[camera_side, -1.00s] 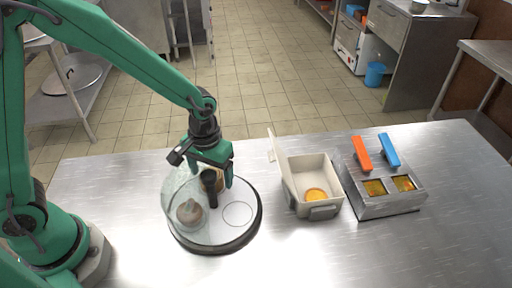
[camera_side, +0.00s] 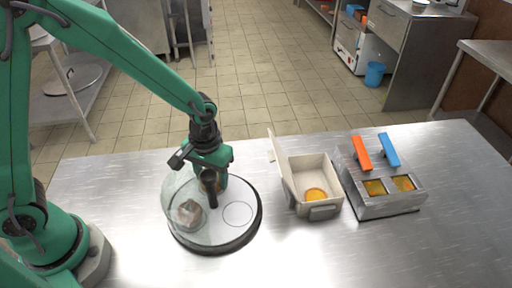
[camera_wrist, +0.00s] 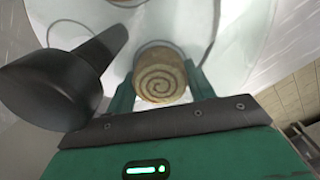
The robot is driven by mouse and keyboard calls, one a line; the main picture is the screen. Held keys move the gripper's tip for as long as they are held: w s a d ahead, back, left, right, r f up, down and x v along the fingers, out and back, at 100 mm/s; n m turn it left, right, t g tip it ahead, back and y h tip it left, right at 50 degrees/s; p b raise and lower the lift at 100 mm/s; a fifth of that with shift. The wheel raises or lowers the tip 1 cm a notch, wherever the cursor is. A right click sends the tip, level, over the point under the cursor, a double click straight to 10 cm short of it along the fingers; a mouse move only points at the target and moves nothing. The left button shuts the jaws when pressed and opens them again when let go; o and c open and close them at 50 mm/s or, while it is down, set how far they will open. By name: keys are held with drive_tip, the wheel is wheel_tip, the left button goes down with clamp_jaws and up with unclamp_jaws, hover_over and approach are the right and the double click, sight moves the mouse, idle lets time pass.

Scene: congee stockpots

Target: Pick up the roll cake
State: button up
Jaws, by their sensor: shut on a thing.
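The roll cake (camera_wrist: 160,78), a tan cylinder with a brown spiral on its end, sits between the two fingers of my gripper (camera_wrist: 161,90) in the wrist view. My gripper is shut on it. In the side view, my gripper (camera_side: 210,172) is low over the round tray (camera_side: 236,240) with a dark rim, and the roll cake is mostly hidden by the gripper and a black handle-like piece (camera_side: 209,192). The roll cake appears to be still at tray level. A clear curved cover (camera_side: 172,193) stands at the tray's left side.
A brown rounded item (camera_side: 189,213) lies on the tray's left, behind the clear cover. An outlined circle (camera_side: 238,214) on the tray is empty. Right of it stand an open pale box (camera_side: 325,168) with an orange item inside and a metal unit (camera_side: 388,206) with orange and blue handles.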

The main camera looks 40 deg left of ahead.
drive_tip(key=shift+r, duration=0.1)
wheel_tip(320, 180, up, 18)
idle(0.9)
drive_tip(key=shift+w, duration=0.1)
idle(0.5)
